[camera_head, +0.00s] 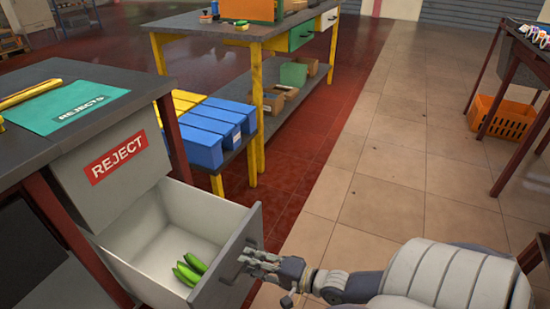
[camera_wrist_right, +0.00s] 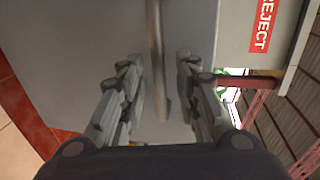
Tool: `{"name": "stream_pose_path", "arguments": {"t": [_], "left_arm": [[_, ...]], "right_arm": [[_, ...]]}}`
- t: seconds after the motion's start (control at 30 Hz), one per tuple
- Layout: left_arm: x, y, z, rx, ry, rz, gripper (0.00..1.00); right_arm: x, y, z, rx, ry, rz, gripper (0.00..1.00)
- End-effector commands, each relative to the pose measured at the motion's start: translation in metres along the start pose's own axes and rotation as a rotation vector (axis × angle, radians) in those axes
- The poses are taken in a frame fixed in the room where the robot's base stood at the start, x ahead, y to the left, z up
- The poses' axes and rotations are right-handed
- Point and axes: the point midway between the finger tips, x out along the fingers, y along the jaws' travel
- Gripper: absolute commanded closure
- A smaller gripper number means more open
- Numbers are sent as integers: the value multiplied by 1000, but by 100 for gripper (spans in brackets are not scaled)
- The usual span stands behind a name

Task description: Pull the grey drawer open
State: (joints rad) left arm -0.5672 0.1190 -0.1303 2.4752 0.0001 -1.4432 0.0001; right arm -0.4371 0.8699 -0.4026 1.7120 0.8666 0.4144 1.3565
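The grey drawer (camera_head: 222,272) is pulled out from under the bench, below a grey panel with a red REJECT label (camera_head: 118,158). Several green pods (camera_head: 189,269) lie on its pale floor near the front. My right gripper (camera_head: 252,262) is at the outside of the drawer front, by its handle. In the right wrist view, the handle (camera_wrist_right: 156,40) runs as a bar between the two fingers of my right gripper (camera_wrist_right: 160,75). The fingers are apart, with a gap visible on each side of the bar. My left gripper is not in view.
A teal REJECTS mat (camera_head: 65,108) lies on the dark bench top. Blue bins (camera_head: 203,146) stand on a low shelf behind the drawer. An orange crate (camera_head: 503,118) sits under a table at the right. The tiled floor (camera_head: 385,180) between is clear.

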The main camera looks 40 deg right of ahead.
Motion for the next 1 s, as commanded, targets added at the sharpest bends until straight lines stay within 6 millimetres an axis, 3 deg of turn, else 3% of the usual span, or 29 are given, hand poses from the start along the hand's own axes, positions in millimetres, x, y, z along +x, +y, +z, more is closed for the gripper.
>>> {"name": "stream_pose_path", "arguments": {"t": [0.3,0.5,0.7,1.0], "left_arm": [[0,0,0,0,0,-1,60],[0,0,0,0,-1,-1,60],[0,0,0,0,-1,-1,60],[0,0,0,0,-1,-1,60]], "right_arm": [[-59,2,0,-1,-2,6,70],[-84,1,0,0,-1,3,70],[-96,0,0,0,0,1,70],[-97,0,0,-1,0,-1,70]]}}
